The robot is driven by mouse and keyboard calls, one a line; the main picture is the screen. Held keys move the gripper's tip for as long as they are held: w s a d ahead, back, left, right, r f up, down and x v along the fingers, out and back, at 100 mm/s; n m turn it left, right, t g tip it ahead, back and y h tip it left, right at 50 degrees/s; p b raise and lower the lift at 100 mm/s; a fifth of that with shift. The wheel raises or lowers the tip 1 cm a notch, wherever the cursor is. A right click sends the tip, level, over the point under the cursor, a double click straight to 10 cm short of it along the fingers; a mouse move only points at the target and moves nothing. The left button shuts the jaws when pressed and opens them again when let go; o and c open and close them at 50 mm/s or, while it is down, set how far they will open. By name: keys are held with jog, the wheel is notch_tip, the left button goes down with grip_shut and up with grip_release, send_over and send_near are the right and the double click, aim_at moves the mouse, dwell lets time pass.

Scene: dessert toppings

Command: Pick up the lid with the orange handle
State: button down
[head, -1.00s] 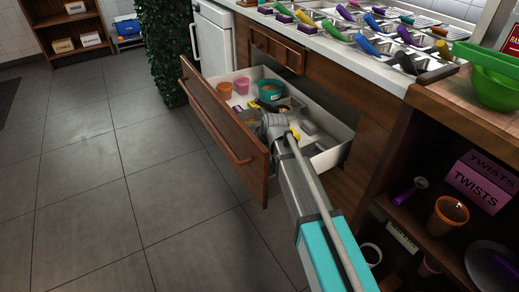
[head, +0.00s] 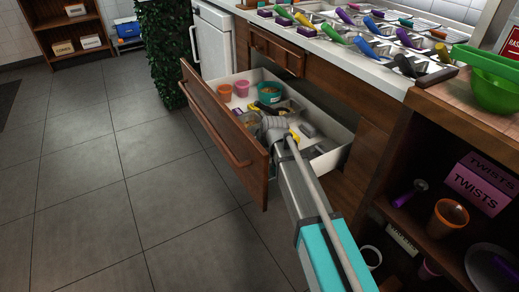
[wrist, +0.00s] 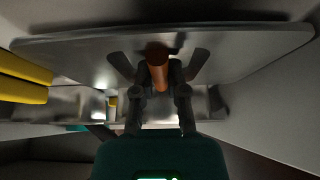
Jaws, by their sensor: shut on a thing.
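The lid (wrist: 80,50) is a wide grey metal plate that fills the upper part of the wrist view. Its orange handle (wrist: 157,66) stands out toward the camera. My gripper (wrist: 159,82) has its dark fingers closed on either side of the handle. In the head view my gripper is down inside the open drawer (head: 332,164), and its fingertips are hidden behind my arm. I cannot make out the lid or its orange handle there. Whether the lid rests on something is not clear.
The drawer's wooden front (head: 225,125) stands close to my arm. An orange cup (head: 224,89), a pink cup (head: 242,88) and a teal bowl (head: 269,91) stand at its far end. Yellow bars (wrist: 22,80) lie left of the lid. The counter is above the drawer.

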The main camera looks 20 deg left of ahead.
notch_tip(320, 180, up, 28)
jog(key=p, duration=2.7)
jog(key=shift+p, duration=0.35)
